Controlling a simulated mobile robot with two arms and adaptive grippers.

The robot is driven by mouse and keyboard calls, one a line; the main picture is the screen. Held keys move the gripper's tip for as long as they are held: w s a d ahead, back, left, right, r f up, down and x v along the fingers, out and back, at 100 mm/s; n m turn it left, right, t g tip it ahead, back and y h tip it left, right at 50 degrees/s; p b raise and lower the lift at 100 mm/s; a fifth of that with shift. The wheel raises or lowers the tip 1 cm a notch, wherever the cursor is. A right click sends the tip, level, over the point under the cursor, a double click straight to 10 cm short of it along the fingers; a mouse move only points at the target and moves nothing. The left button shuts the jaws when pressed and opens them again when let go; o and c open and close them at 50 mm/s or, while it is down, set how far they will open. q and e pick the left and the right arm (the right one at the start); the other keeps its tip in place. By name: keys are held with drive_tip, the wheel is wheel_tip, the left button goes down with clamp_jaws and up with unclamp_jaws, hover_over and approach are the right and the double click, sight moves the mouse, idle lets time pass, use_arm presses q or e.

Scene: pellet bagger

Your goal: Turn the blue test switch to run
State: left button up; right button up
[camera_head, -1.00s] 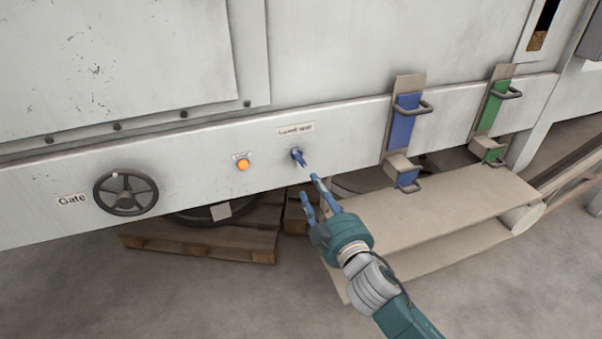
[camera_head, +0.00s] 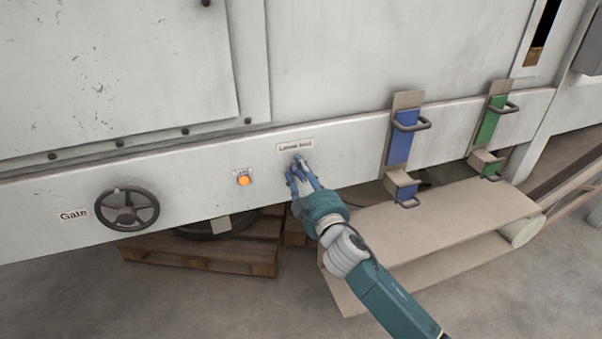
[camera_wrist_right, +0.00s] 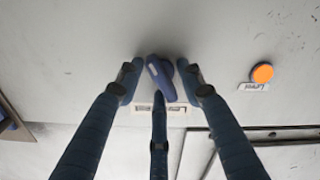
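The blue test switch (camera_wrist_right: 163,80) is a knob with a raised bar, on the white machine panel. In the wrist view its bar stands nearly upright, leaning slightly. In the head view my gripper largely hides it. My right gripper (camera_head: 303,175) has its blue fingers at the panel around the switch. In the wrist view two fingers are spread on either side of the knob, with a visible gap at the left one, and the right one close to it. A third finger comes up below it; contact is unclear. My left gripper is not in view.
A label plate (camera_head: 296,145) sits above the switch; its text is blurred. An orange button (camera_head: 244,180) is to the left, then a black handwheel (camera_head: 127,209) marked Gate. Blue (camera_head: 402,137) and green (camera_head: 489,121) handled parts are to the right, above a beige platform (camera_head: 440,222).

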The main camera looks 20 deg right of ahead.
clamp_jaws()
drive_tip(key=shift+r+n, duration=0.1)
drive_tip(key=shift+n, duration=0.2)
drive_tip(key=shift+r+n+p, duration=0.15)
drive_tip(key=shift+n+p, duration=0.35)
drive_tip(key=shift+n, duration=0.7)
drive_tip(key=n, duration=0.2)
drive_tip(key=shift+n+p, duration=0.4)
drive_tip(key=n, duration=0.3)
drive_tip(key=n+p, duration=0.1)
drive_tip(key=n, duration=0.1)
drive_tip(key=shift+a+r+n, duration=0.15)
drive_tip(key=shift+n, duration=0.55)
drive_tip(key=shift+c, duration=0.3)
unclamp_jaws()
drive_tip(key=shift+o, duration=0.3)
